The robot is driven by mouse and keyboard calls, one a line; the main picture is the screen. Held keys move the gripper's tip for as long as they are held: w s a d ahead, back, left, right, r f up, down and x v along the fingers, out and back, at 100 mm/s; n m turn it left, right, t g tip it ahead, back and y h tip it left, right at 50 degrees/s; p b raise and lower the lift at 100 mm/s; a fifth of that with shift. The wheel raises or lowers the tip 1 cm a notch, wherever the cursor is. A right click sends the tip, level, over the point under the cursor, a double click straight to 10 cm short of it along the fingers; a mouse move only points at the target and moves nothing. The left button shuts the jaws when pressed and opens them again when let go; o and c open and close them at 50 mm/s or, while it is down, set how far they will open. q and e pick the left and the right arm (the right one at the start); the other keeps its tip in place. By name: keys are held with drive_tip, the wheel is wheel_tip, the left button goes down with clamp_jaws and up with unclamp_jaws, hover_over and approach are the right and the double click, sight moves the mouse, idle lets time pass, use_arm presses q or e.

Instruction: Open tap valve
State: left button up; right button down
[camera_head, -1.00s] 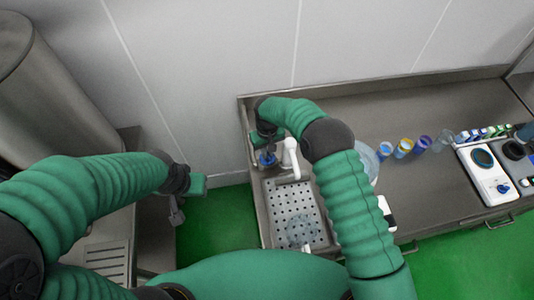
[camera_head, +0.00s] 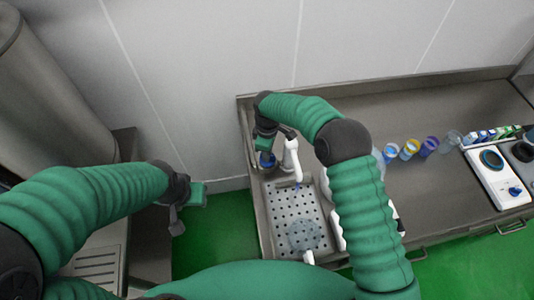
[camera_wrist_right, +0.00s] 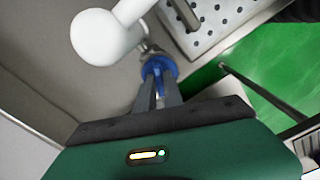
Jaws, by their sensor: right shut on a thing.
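A white tap (camera_head: 291,158) stands at the left end of the steel counter, with its spout over a perforated drain tray (camera_head: 282,207). Its blue valve (camera_head: 267,161) is at the tap's left side. In the right wrist view the blue valve (camera_wrist_right: 159,69) sits between my right gripper's fingertips (camera_wrist_right: 158,84), which are shut on it; the white tap (camera_wrist_right: 98,36) is just beyond. In the head view my right gripper (camera_head: 265,146) reaches down onto the valve and partly hides it. My left gripper (camera_head: 176,222) hangs left of the counter, away from the tap; its finger opening is unclear.
A clear round vessel (camera_head: 305,235) is on the drain tray. Several coloured cups (camera_head: 410,149) and a white device (camera_head: 497,178) stand farther right on the counter. A wall runs behind. A steel unit (camera_head: 105,262) stands at left, with green floor between.

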drive_tip(key=shift+w+r+n, duration=0.1)
drive_tip(key=shift+w+n, duration=0.05)
drive_tip(key=shift+n, duration=0.45)
drive_tip(key=c, duration=1.5)
unclamp_jaws()
drive_tip(key=shift+o, duration=0.2)
wheel_tip(320, 180, up, 17)
drive_tip(key=b, duration=0.2)
drive_tip(key=shift+b, duration=0.4)
drive_tip(key=shift+f, duration=0.2)
drive_tip(key=s+d+f+m+t, duration=0.1)
drive_tip(key=s+d+f+m, duration=0.3)
drive_tip(key=s+d+m, duration=0.4)
drive_tip(key=s+d+f+m+t+b, duration=0.1)
drive_tip(key=s+d+f+m, duration=0.3)
drive_tip(key=s+d+m, duration=0.4)
drive_tip(key=s+d, duration=0.4)
drive_tip(key=s, duration=0.3)
drive_tip(key=shift+f+t, duration=0.3)
drive_tip(key=shift+f, duration=0.1)
